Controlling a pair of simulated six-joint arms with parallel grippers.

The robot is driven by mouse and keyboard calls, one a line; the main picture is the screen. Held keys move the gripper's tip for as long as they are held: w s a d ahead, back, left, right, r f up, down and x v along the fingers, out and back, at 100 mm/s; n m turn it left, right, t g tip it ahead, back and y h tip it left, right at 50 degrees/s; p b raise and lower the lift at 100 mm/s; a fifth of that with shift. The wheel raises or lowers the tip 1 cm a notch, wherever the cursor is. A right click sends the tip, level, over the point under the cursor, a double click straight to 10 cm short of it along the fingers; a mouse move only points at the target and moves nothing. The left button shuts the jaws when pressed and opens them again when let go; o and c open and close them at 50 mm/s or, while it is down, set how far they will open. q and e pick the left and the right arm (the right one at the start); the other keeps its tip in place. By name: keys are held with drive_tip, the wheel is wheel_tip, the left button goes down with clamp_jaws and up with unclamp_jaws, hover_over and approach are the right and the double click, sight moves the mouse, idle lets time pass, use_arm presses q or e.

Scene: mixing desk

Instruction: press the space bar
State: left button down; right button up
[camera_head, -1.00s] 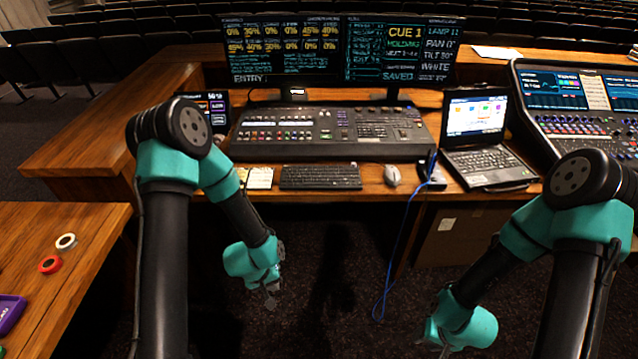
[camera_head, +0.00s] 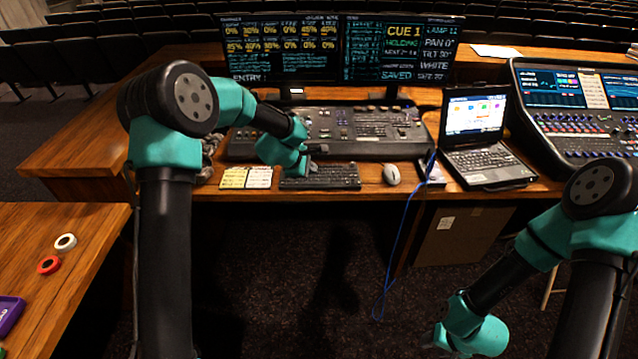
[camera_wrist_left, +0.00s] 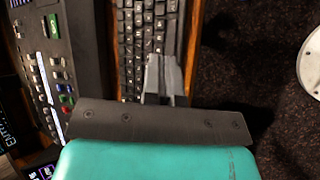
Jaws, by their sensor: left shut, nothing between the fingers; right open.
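The black keyboard (camera_head: 335,177) lies on the desk in front of the lighting console. It also shows in the left wrist view (camera_wrist_left: 135,45), running up the picture. My left gripper (camera_head: 316,157) is above the keyboard in the head view. In the left wrist view its fingers (camera_wrist_left: 165,72) are shut and empty, over the keys near the front edge. I cannot make out the space bar clearly, nor whether the fingertips touch any key. My right gripper (camera_head: 438,342) is low at the bottom right, in front of the desk and away from the keyboard.
The console (camera_head: 375,132) stands behind the keyboard. A note card (camera_head: 246,178) lies to its left. A white mouse (camera_head: 391,174) and an open laptop (camera_head: 485,158) are to its right. A blue cable (camera_head: 402,232) hangs over the desk's front edge.

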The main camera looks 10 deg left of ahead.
use_arm(q)
wheel_tip(320, 180, up, 4)
drive_tip(key=n, duration=0.1)
hover_over(316, 184)
drive_tip(key=shift+w+a+r+h, duration=0.1)
drive_tip(key=shift+r+h, duration=0.1)
drive_tip(key=shift+h, duration=0.2)
drive_tip(key=shift+f, duration=0.1)
drive_tip(key=shift+f, duration=4.35)
drive_tip(key=shift+f, duration=0.1)
drive_tip(key=shift+f, duration=0.35)
drive_tip(key=shift+f, duration=0.3)
drive_tip(key=shift+r, duration=0.75)
